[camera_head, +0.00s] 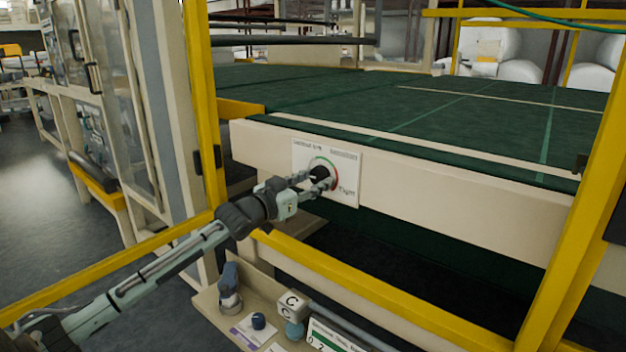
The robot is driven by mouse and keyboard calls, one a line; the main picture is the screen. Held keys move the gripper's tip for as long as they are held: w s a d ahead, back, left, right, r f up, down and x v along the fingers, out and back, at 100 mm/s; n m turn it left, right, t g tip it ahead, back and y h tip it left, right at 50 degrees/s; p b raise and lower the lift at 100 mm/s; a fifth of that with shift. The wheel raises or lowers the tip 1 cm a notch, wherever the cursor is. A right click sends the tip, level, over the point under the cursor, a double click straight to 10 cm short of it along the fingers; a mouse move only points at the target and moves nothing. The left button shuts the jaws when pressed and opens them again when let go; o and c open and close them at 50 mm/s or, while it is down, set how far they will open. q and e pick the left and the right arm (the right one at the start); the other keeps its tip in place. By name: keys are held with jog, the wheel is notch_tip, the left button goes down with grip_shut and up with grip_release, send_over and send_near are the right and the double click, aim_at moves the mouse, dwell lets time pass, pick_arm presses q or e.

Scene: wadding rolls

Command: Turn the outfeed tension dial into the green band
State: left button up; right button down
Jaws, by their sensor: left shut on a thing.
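The outfeed tension dial is a small black knob (319,173) on a white plate (347,181) fixed to the beige side beam of the conveyor. An arc on the plate around the knob shows a green part at the top and a red part at the right. "Tight" is printed at the lower right of the plate. My left gripper (318,178) reaches in from the left and is shut on the knob, its fingers on either side of it. The fingers cover the lower left of the dial, and I cannot read where its pointer stands. My right gripper is not in view.
Yellow guard posts stand left (203,100) and right (590,190) of the plate, with a yellow rail (370,295) below. A control shelf (213,304) with knobs and labels sits at the bottom. The green conveyor belt (430,115) lies behind the beam.

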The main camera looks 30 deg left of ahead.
pick_arm(q)
jog(key=m+p, duration=0.2)
jog(key=m, duration=0.3)
jog(key=shift+r, duration=0.15)
jog(key=m+p, duration=0.1)
jog(key=m, duration=0.3)
jog(key=shift+a+m+p, duration=0.1)
jog(key=shift+m+p, duration=0.2)
jog(key=shift+p, duration=0.05)
jog(key=shift+m, duration=1.8)
jog(key=m, duration=0.2)
jog(key=shift+m+p, duration=0.3)
jog(key=shift+m, duration=0.1)
jog(key=m, duration=0.3)
jog(key=shift+r, duration=0.1)
jog(key=shift+m, duration=0.8)
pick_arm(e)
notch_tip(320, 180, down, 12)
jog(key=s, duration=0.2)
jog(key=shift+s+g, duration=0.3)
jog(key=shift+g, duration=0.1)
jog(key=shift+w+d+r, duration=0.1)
